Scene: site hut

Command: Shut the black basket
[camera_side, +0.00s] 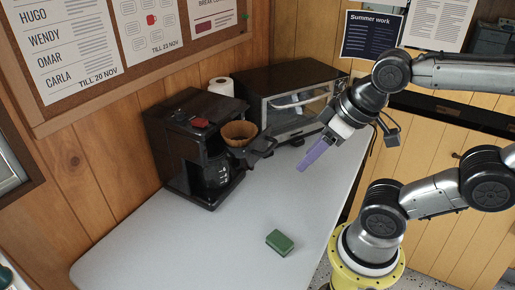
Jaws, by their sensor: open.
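The black coffee maker (172,135) stands at the back left of the table. Its black basket (258,150) is swung out to the right of the machine's body, with a brown paper filter (239,133) in it. The glass carafe (216,172) sits in the machine below. My gripper (304,167) is to the right of the basket, apart from it in the picture, with its purple fingers pointing down and left. It is open, and nothing shows between the fingers. The fingers overlap in this view, so their gap is hard to see.
A toaster oven (290,95) stands behind, right of the machine, close to my gripper. A paper roll (221,86) is behind the coffee maker. A green block (279,242) lies near the table's front right edge. The white table (185,245) is otherwise clear in front.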

